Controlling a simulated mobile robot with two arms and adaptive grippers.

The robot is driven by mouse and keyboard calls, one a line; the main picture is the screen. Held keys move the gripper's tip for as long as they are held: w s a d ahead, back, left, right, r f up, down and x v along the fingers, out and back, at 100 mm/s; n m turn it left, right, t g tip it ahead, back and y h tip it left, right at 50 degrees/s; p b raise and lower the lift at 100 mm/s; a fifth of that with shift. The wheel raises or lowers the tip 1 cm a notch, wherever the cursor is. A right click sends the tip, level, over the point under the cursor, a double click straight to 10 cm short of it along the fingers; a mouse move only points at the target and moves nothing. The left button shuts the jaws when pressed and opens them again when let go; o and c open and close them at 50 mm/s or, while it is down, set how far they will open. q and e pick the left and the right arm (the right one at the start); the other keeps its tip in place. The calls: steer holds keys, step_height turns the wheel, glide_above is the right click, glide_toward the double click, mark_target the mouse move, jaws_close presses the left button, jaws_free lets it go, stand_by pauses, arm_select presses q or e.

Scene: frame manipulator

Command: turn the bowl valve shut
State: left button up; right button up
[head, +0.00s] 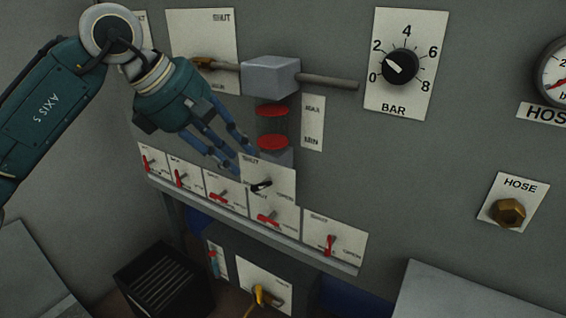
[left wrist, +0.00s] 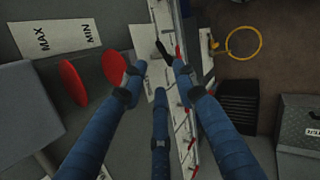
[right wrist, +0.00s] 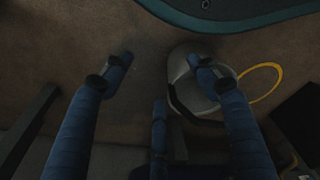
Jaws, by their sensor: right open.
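The bowl valve has a small black lever (head: 262,186) on a white plate (head: 283,178) marked SHUT at its top, below the bowl with two red discs (head: 272,142). The lever looks nearly level, tilted a little; its exact setting is hard to tell. My left gripper (head: 238,163) is open, its blue fingers pointing down just above and left of the lever. In the left wrist view the black lever (left wrist: 163,50) shows between the spread fingertips, with no visible grip on it. My right gripper (right wrist: 158,68) is open and empty over the floor, outside the head view.
A row of red-handled valves (head: 268,217) runs along a ledge beneath. A grey block with pipes (head: 270,76) sits above the bowl. A yellow-handled valve (head: 262,297) and a dark crate (head: 165,280) are lower down. A BAR dial (head: 401,67) and brass hose fitting (head: 508,211) are right.

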mark_target(257, 185)
arm_select(q)
steer(key=x, duration=1)
steer(key=shift+a+f, duration=0.15)
steer(key=shift+a, duration=0.15)
arm_select(e)
steer(key=shift+w+a+r, duration=0.2)
steer(key=shift+w+r, duration=0.3)
steer(key=shift+r, duration=0.3)
arm_select(q)
steer(key=shift+c, duration=0.2)
jaws_close()
